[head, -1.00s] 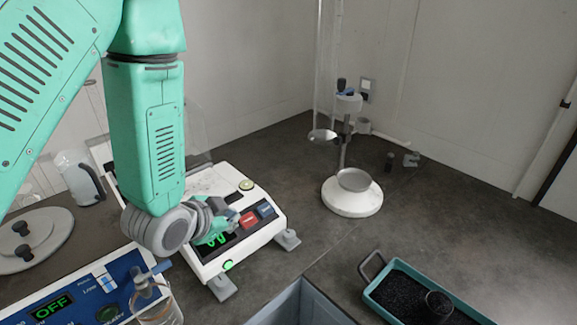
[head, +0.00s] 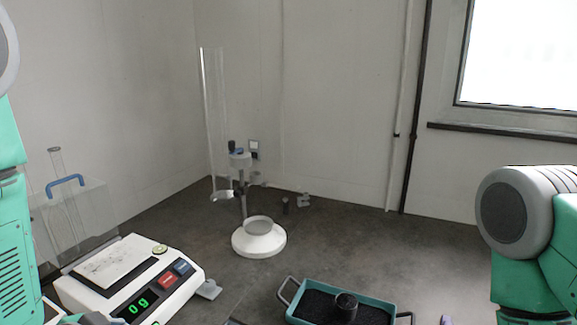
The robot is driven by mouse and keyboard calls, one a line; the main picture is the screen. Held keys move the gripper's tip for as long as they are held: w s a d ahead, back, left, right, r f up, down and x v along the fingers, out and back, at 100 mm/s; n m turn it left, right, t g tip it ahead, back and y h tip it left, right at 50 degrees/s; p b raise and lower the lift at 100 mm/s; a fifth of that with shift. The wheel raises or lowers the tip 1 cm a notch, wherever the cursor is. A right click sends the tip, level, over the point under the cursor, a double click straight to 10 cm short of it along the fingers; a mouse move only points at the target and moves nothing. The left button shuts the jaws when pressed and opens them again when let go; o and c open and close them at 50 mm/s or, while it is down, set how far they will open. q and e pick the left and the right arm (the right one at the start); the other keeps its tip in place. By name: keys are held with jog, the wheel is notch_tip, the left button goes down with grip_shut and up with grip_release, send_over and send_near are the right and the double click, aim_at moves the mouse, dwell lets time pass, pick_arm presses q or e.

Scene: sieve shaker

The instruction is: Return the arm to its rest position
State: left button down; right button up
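My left arm (head: 12,240) stands along the left edge of the head view. A small grey and green part at the bottom edge, in front of the balance, looks like my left gripper (head: 88,318); its fingers cannot be made out. My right arm (head: 525,225) is at the right edge, bent, and its gripper is out of view. The white balance (head: 180,297) is at the lower left, with a green display reading 0 and red and blue buttons. Its pan looks empty.
A stand with a white round base (head: 258,242) and a clear tube (head: 213,120) is at the back. A teal tray (head: 290,312) of dark grains with a black cup (head: 345,307) is at the front. A clear box (head: 85,220) stands behind the balance. The counter's right middle is clear.

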pick_arm(q)
jog(key=s+d+f+n+g, duration=0.1)
jog(key=s+f+n+g, duration=0.35)
jog(key=s+f, duration=0.75)
jog(key=s+d+f+n+g, duration=0.25)
jog(key=s+f+g, duration=0.35)
jog(key=s+f, duration=0.6)
jog(key=shift+m+t, duration=0.4)
jog(key=shift+t, duration=0.05)
notch_tip(320, 180, down, 5)
jog(key=b, duration=0.9)
jog(key=shift+w+d+f, duration=0.1)
jog(key=shift+w, duration=0.05)
pick_arm(e)
notch_tip(320, 180, down, 9)
jog(key=shift+s+a, duration=0.15)
jog(key=shift+s, duration=0.05)
jog(key=shift+r, duration=0.1)
jog(key=shift+a, duration=0.1)
